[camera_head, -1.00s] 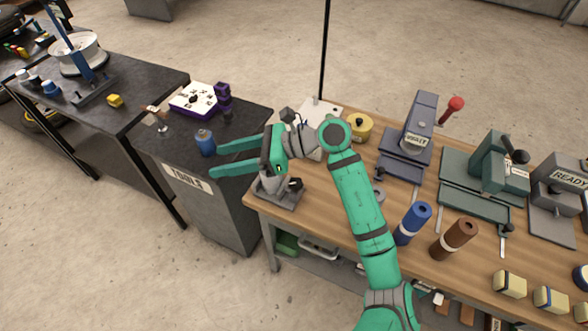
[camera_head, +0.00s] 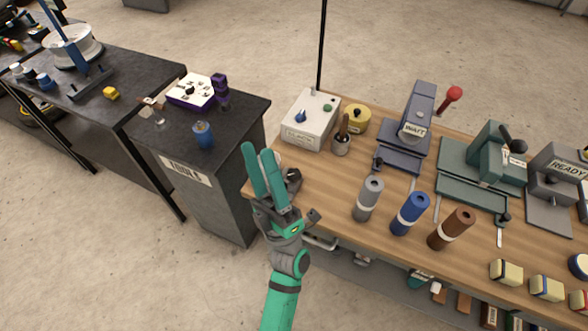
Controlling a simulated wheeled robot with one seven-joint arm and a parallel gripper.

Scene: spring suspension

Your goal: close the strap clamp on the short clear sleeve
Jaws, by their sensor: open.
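No piece reads clearly as the short clear sleeve or its strap clamp. A small grey fixture with a dark knob (camera_head: 293,176) sits at the left end of the wooden bench, mostly hidden behind my fingers; a clear sleeve there cannot be made out. My gripper (camera_head: 258,151) is open, its two green fingers pointing up the picture. It overlaps the fixture and the bench's left edge in this view. I see nothing held between the fingers, and cannot tell whether they touch the fixture.
Grey (camera_head: 368,198), blue (camera_head: 410,213) and brown (camera_head: 452,229) cylinders stand on the wooden bench (camera_head: 330,186). Behind are a white box (camera_head: 311,118), a cup (camera_head: 341,144) and a press marked WAIT (camera_head: 415,110). The dark tool cabinet (camera_head: 232,115) stands left, across a narrow gap.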

